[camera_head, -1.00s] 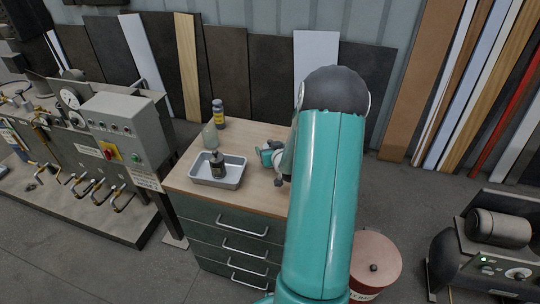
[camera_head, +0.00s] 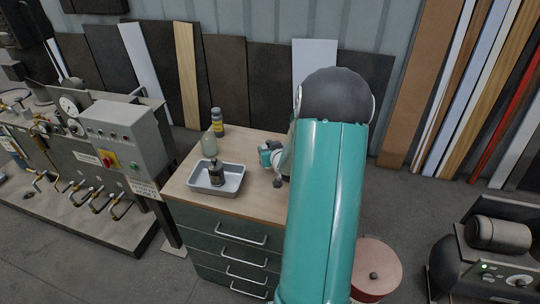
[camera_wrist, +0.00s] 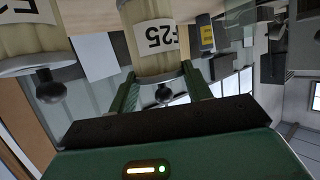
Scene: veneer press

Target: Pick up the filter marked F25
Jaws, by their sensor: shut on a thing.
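The filter marked F25 (camera_wrist: 152,48) is a cream, translucent cylinder with a white label and a dark knob (camera_wrist: 162,92) at its near end. Its label is upside down in the wrist view. My gripper (camera_wrist: 160,82) is shut on it, with one green finger on each side of the near end. A second, similar filter (camera_wrist: 28,38) is at the left edge of the wrist view, apart from my fingers; its label is cut off. In the head view my arm hides most of the gripper, and I cannot make out the F25 filter there.
A wooden-topped drawer cabinet (camera_head: 187,200) carries a grey tray (camera_head: 231,185) with a dark bottle (camera_head: 217,174) in it. A clear bottle (camera_head: 209,144) and a yellow-labelled bottle (camera_head: 217,121) stand behind. A press machine (camera_head: 130,135) is left; a red bin (camera_head: 375,262) is right.

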